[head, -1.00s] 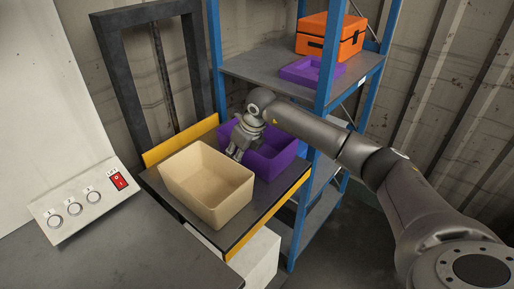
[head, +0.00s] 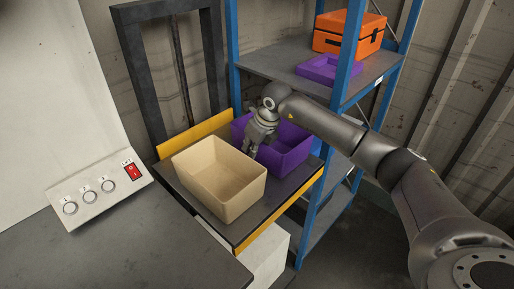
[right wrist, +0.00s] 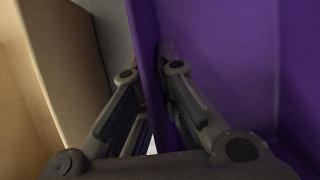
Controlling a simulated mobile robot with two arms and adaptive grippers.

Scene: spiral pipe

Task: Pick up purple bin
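The purple bin (head: 290,150), an open-topped box, stands on the dark platform behind and to the right of the beige bin. My right gripper (head: 255,150) points down at the purple bin's near left wall. In the right wrist view the fingers of my right gripper (right wrist: 152,75) are drawn close together, one on each side of the purple bin's wall (right wrist: 147,40). They look shut on it, though the fingertips are partly hidden. My left gripper is not in view.
The beige bin (head: 222,180) stands beside the purple bin, close to my gripper. A blue-framed shelf (head: 232,60) rises behind, with a purple tray (head: 328,70) and orange case (head: 350,32). A yellow strip (head: 195,134) edges the platform. A control panel (head: 102,195) is at left.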

